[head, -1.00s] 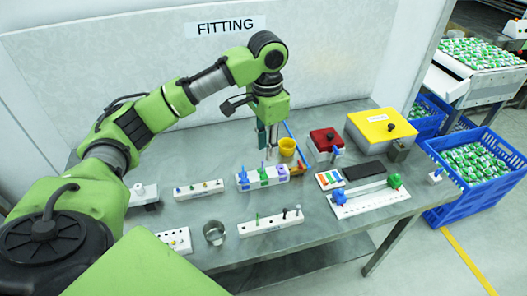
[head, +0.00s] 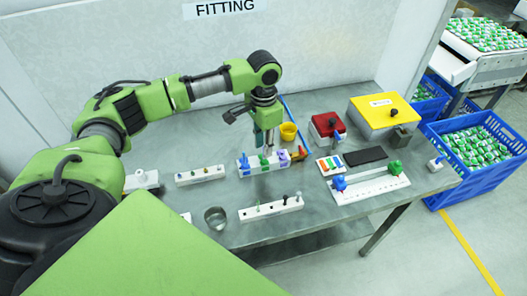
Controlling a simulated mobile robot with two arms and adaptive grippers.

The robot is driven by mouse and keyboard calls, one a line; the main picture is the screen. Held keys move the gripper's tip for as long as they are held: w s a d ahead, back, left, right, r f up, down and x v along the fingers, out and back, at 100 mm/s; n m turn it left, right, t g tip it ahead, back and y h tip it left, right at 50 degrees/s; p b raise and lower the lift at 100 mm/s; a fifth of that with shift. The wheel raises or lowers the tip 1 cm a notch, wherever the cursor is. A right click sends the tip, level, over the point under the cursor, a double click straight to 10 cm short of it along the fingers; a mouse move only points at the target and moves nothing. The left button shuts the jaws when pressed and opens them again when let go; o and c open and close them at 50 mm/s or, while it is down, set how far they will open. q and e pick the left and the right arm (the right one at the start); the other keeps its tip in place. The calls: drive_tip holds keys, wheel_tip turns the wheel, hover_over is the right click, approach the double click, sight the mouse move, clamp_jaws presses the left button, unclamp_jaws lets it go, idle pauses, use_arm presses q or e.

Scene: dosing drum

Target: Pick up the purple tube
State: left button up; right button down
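The purple tube (head: 283,158) stands at the right end of a white rack (head: 245,172), beside a green tube (head: 264,161) and a blue tube (head: 244,164). My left gripper (head: 267,146) points down just behind and above this rack, nearest the green and purple tubes. Its fingertips are small and partly merge with the tubes, so I cannot tell how wide they are or whether they touch anything. My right gripper is out of view.
A yellow cup (head: 288,131) stands behind the rack. To the right are a red box (head: 326,126), a yellow-lidded box (head: 378,109) and a white slide rail (head: 370,188). Another peg rack (head: 270,209) and a metal cup (head: 215,218) stand in front.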

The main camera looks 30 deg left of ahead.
use_arm(q)
wheel_tip(320, 180, down, 2)
drive_tip(key=shift+f, duration=0.35)
drive_tip(key=c, duration=0.7)
clamp_jaws()
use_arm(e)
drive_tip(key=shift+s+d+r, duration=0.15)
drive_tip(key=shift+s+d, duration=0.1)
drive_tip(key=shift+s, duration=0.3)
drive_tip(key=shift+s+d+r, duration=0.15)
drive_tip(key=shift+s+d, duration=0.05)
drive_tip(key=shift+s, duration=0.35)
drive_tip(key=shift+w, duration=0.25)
